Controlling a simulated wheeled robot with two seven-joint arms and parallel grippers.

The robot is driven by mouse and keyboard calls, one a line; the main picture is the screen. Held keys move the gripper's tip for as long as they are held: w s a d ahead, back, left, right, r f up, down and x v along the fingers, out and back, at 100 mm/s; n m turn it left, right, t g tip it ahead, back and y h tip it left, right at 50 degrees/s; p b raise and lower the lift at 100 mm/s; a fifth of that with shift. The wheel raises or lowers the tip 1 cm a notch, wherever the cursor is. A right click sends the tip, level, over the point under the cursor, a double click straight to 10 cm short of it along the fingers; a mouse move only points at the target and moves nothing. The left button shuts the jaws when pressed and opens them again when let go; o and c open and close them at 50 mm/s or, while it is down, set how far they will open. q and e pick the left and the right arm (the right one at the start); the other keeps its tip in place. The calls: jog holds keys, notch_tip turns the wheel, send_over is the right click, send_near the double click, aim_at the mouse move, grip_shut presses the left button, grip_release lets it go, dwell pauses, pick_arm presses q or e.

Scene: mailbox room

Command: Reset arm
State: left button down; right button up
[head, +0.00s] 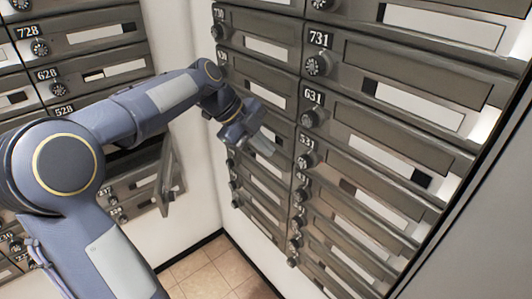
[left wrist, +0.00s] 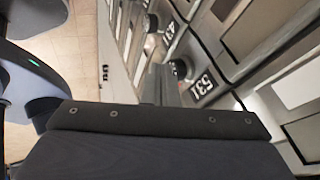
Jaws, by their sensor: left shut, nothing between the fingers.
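My left arm comes in from the left in the head view and reaches to the mailbox wall. My left gripper (head: 262,146) is shut and empty. It is in front of the right bank's left column of boxes, left of the 531 box. In the left wrist view the dark gripper body fills the bottom, and the 531 label (left wrist: 203,83) with a round lock knob shows close by. I cannot tell whether the fingers touch the mailbox fronts. My right gripper is not in view.
The right bank of mailboxes (head: 392,91) has protruding knobs and slots. In the left bank (head: 92,38), a small door (head: 168,176) stands open behind my arm. A white wall corner separates the banks. The tiled floor (head: 215,268) below is clear.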

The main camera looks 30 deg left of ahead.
pick_arm(q)
jog(key=v, duration=0.7)
jog(key=s+d+f+n+t+y, duration=0.1)
jog(key=s+d+f+n, duration=0.4)
jog(key=s+f+n, duration=0.3)
jog(key=s+d+f+n+y, duration=0.1)
jog(key=s+d+f+n, duration=0.4)
jog(key=s+n, duration=0.9)
jog(key=shift+f+n+t+y, duration=0.3)
jog(key=shift+f+t, duration=0.1)
jog(key=shift+f, duration=1.3)
